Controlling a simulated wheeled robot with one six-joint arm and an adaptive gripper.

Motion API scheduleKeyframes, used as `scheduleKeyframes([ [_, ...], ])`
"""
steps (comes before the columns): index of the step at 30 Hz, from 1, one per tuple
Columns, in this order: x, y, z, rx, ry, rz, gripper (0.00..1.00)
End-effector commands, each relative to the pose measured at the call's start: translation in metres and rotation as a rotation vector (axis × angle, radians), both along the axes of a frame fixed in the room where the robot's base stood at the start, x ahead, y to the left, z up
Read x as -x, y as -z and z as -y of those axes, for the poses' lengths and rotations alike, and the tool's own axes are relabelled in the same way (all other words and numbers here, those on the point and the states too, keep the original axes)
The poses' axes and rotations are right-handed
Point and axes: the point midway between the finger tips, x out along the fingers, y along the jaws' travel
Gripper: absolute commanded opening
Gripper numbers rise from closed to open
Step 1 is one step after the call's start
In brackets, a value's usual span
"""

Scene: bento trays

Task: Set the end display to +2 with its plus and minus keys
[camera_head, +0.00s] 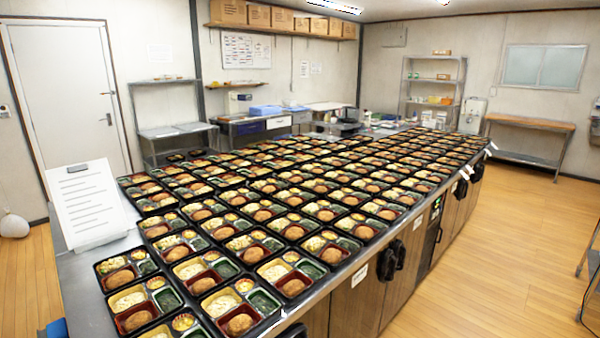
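A dark narrow panel with small green lit marks (437,208) is set in the right side of the long counter, about two thirds of the way right in the head view. It may be the display; its figures and any plus or minus keys are too small to read. No other display can be made out. My gripper is not in this view.
The long counter (75,285) is covered with rows of filled black bento trays (243,323). A white sheet on a stand (86,204) is at its left end. Black items (387,262) hang on its right side. The wooden floor (500,265) to the right is clear.

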Motion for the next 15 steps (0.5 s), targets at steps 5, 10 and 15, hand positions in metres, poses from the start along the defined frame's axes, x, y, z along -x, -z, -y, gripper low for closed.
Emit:
scheduleKeyframes([
  [5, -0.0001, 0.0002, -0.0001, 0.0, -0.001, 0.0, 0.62],
  [10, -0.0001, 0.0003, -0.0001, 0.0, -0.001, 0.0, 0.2],
  [15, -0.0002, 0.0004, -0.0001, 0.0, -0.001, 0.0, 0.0],
])
